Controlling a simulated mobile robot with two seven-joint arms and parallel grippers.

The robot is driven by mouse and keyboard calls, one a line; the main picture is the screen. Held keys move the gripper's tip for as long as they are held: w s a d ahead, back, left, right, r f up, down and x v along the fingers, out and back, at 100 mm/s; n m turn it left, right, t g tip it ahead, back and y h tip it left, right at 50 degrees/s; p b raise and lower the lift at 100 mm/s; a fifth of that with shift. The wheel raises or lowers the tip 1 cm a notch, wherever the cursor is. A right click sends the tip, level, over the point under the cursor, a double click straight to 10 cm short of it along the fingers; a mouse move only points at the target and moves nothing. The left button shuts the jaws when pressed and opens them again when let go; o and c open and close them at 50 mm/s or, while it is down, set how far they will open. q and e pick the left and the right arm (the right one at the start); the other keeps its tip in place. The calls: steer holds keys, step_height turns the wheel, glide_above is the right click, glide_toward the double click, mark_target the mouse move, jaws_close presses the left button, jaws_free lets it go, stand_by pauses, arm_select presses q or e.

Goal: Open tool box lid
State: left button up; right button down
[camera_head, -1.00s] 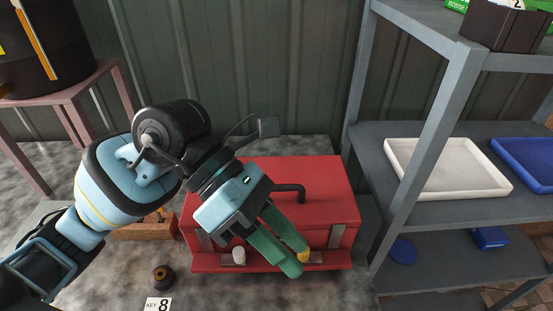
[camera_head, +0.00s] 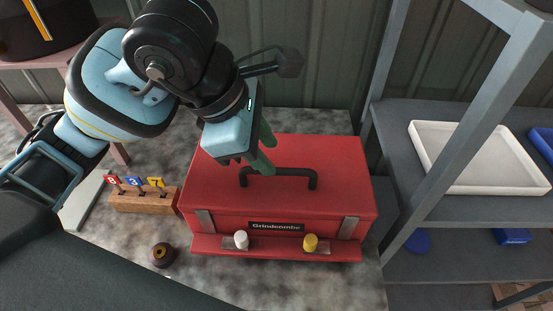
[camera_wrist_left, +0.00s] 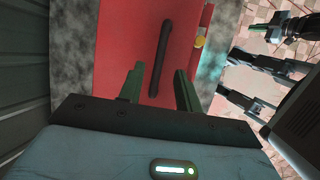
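The red tool box (camera_head: 225,190) sits on the speckled bench top with its lid shut. A black handle (camera_head: 290,171) stands on the lid. The front has a "Grindcombs" label (camera_head: 276,227), a white knob (camera_head: 241,240) and a yellow knob (camera_head: 310,243). My left gripper (camera_head: 265,152) is above the back left part of the lid, near the handle. In the left wrist view its green fingers (camera_wrist_left: 160,88) are apart, and the handle (camera_wrist_left: 160,57) shows between them. I cannot tell whether they touch it. My right gripper is not seen in the head view.
A wooden block with numbered tags (camera_head: 142,199) stands left of the box, and a small brown round piece (camera_head: 163,254) lies in front of it. Grey shelving (camera_head: 398,135) with a white tray (camera_head: 470,182) rises close on the right. A ribbed wall is behind.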

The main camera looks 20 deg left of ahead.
mark_target(282, 169)
arm_select(q)
steer(key=shift+x, duration=2.25)
steer(key=shift+r, duration=0.1)
jaws_close()
